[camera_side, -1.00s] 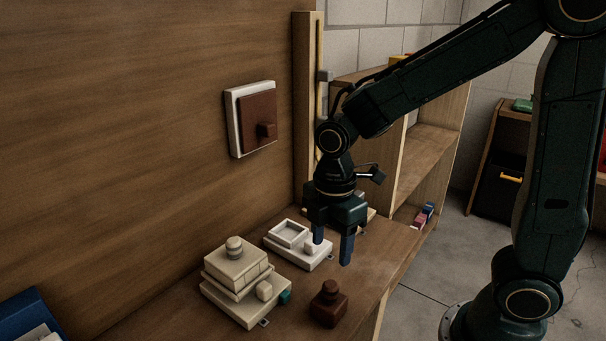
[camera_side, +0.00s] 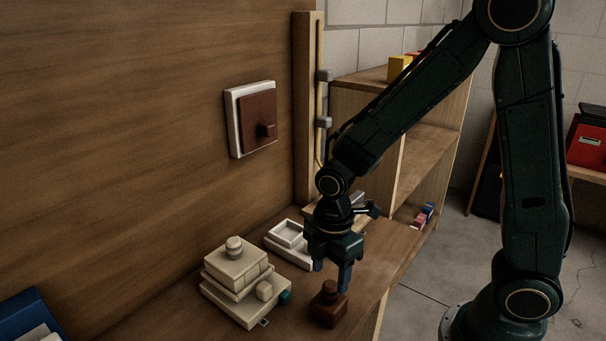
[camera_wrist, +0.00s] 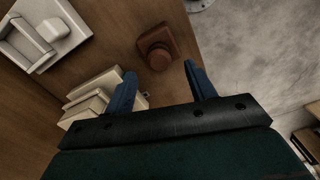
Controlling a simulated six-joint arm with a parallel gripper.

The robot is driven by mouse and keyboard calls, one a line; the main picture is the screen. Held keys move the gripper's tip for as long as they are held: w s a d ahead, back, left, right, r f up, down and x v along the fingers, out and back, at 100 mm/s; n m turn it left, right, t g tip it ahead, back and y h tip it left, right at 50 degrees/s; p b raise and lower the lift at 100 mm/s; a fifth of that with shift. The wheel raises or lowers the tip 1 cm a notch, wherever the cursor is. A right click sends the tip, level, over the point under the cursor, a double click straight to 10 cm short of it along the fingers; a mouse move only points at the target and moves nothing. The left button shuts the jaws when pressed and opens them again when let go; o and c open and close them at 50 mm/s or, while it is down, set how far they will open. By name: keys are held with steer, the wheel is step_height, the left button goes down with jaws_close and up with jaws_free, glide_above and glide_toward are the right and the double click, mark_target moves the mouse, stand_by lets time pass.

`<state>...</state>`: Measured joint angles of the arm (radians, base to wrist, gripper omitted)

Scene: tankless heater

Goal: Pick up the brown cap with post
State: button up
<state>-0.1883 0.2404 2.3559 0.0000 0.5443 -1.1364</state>
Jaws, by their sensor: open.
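The brown cap with post (camera_side: 328,307) stands upright on the wooden bench near its front edge in the side view. In the wrist view the cap (camera_wrist: 158,46) lies ahead of the fingertips, between their two lines. My gripper (camera_side: 332,277) is open and empty, with its blue fingers pointing down just above and behind the cap. In the wrist view my gripper (camera_wrist: 160,82) shows both blue fingers apart, with nothing between them.
A stacked cream block assembly (camera_side: 240,280) stands left of the cap. A white tray-like part (camera_side: 287,240) lies behind. A brown panel on a white plate (camera_side: 257,118) is fixed to the wooden wall. The bench edge (camera_side: 378,308) is close to the cap's right.

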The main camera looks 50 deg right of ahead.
mark_target(330, 284)
steer(key=shift+d+f, duration=0.15)
steer(key=shift+f, duration=2)
jaws_close()
